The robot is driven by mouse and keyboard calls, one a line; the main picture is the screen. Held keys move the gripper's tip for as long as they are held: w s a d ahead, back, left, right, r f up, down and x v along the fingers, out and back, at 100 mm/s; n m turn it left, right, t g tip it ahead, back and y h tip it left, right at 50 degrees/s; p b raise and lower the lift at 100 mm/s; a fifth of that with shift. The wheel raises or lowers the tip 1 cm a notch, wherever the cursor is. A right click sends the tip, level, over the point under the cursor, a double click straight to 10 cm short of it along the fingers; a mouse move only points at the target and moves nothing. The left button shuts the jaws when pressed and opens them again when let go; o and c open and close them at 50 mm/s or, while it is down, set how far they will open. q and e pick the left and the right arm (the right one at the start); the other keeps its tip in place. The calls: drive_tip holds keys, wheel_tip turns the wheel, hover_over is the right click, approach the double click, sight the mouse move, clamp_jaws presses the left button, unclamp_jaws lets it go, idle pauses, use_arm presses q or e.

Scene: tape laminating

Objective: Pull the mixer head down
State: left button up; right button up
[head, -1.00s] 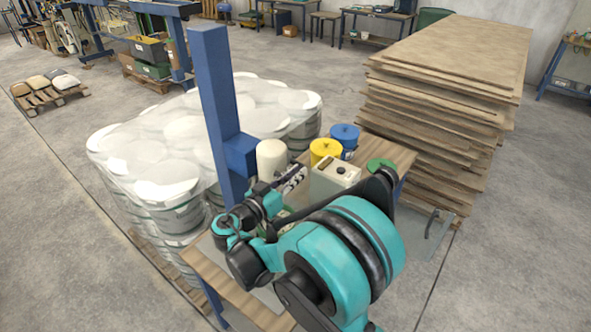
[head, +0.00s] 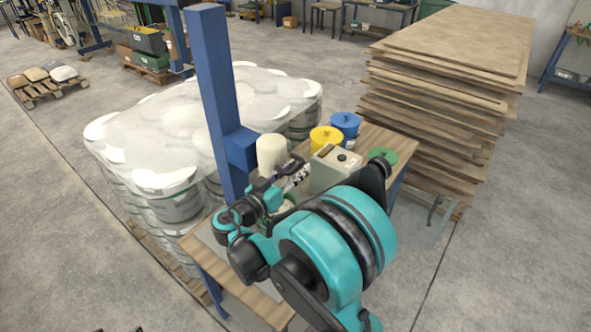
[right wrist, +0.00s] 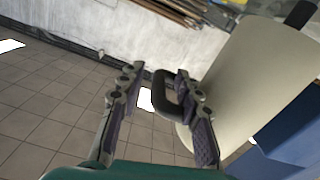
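The mixer head, a cream cylinder (head: 272,156) with a dark handle, hangs on a blue arm from the tall blue column. In the right wrist view the cream mixer head (right wrist: 255,80) fills the right side, and its black handle (right wrist: 165,92) sticks out to the left. My right gripper (right wrist: 158,85) is open. Its left finger is clear of the handle and its right finger overlaps the handle near the cylinder; I cannot tell whether they touch. In the head view my right gripper (head: 297,177) is beside the mixer head, partly hidden by my arm. My left gripper is not recognisable.
A yellow pot (head: 326,139), a blue pot (head: 345,126), a grey-beige box (head: 333,170) and a green round thing (head: 383,156) crowd the wooden table (head: 212,263). The blue column (head: 213,100) stands close by. Wrapped buckets (head: 160,180) are left; stacked boards (head: 440,90) are right.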

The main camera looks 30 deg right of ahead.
wheel_tip(320, 180, up, 10)
drive_tip(key=shift+r, duration=0.1)
idle(0.4)
idle(0.5)
